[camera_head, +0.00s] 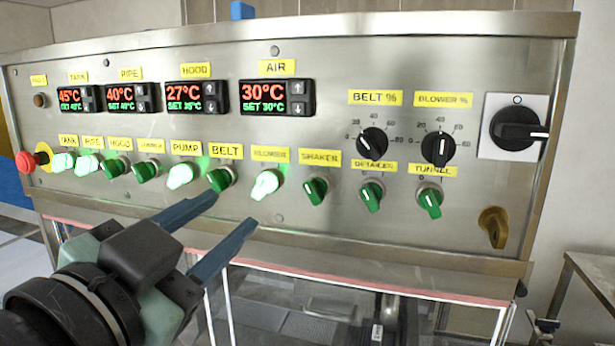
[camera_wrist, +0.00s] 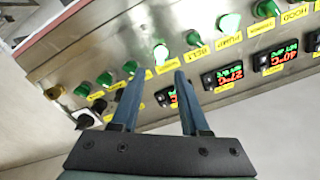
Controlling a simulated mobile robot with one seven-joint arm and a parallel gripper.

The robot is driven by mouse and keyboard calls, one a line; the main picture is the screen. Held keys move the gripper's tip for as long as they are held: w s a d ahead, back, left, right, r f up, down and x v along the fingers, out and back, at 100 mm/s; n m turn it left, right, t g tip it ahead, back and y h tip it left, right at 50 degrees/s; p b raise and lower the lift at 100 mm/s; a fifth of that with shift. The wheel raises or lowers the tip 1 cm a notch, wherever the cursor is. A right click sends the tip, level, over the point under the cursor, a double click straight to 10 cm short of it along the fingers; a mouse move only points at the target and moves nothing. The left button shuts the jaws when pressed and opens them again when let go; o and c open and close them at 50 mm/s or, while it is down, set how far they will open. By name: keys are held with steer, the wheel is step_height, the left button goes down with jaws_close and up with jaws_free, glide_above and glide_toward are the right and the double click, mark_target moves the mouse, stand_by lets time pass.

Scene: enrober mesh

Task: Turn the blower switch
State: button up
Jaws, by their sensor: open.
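The blower switch (camera_head: 267,184) is a green rotary knob under the yellow BLOWER label (camera_head: 269,155) on the steel panel. It glows bright, and its handle leans with the top to the right. In the wrist view the lit blower switch (camera_wrist: 160,53) lies just beyond and between the fingertips. My gripper (camera_head: 232,209) is open and empty, its two blue fingers pointing at the panel, below and left of the blower switch in the head view. In the wrist view the gripper (camera_wrist: 159,74) frames the blower label. The fingers look apart from the knob.
The belt switch (camera_head: 221,179) and shaker switch (camera_head: 316,190) flank it, both unlit. The lit pump switch (camera_head: 181,176) is further left. A red emergency button (camera_head: 27,162) sits at the far left; black dials (camera_head: 372,141) and a main switch (camera_head: 514,130) are at right.

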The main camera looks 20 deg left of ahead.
mark_target(260, 189)
steer(key=w+p, duration=0.2)
steer(key=w, duration=0.5)
steer(key=shift+w+d+p, duration=0.1)
steer(key=shift+w+p, duration=0.15)
steer(key=shift+p, duration=0.05)
steer(key=shift+w, duration=0.45)
jaws_close()
